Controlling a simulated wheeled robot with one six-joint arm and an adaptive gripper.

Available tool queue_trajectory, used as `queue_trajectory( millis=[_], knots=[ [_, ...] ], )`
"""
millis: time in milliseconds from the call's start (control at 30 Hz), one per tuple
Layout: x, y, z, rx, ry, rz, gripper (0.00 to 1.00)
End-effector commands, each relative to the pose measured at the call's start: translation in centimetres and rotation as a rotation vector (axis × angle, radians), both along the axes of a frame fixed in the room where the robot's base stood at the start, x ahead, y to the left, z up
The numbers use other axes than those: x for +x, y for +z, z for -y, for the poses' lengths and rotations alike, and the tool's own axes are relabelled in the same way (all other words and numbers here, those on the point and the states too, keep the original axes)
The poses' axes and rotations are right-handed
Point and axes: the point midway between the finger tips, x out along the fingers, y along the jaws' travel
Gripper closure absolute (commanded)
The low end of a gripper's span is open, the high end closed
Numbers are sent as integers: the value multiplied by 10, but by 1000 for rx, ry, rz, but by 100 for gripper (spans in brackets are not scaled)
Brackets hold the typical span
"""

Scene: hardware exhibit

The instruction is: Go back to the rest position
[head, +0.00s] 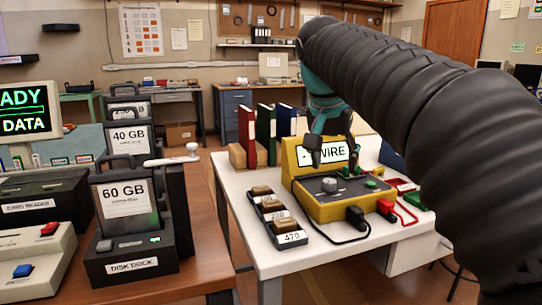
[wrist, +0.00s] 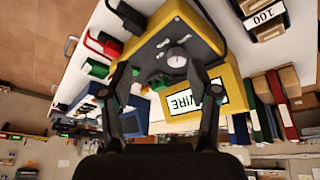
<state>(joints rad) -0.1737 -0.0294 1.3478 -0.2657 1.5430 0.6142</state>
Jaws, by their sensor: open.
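My gripper (head: 333,160) hangs at the end of my black-sleeved arm in the head view, in front of the yellow tester box labelled WIRE (head: 340,205). Its fingers are apart with nothing between them. In the wrist view the two dark fingers of my gripper (wrist: 150,78) stand on either side of part of the yellow box (wrist: 227,75), which lies beyond them. I cannot tell whether a fingertip touches the box. My arm covers the right side of the head view.
The white table (head: 240,190) holds a black tray of labelled parts (head: 278,225), red, green and blue binders (head: 265,135), and plugs with red and black leads. A wooden desk at left holds a disk dock (head: 130,262) and a card reader (head: 35,205). Floor shows between the desks.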

Motion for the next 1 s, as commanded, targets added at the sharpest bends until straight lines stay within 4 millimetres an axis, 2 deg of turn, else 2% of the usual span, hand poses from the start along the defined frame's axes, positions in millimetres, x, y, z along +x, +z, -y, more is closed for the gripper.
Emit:
queue_trajectory(
  millis=[33,167,367,600,700,800,900,1000],
  knots=[
    [-15,-8,4,3,32,2,39],
    [-48,-35,11,13,126,11,39],
    [-102,-87,18,24,258,34,39],
    [-167,-164,21,30,389,77,39],
    [-188,-194,21,28,428,95,39],
    [-204,-218,20,25,458,107,39],
    [-213,-232,20,23,476,117,39],
    [-217,-239,21,21,481,121,39]
  ],
)
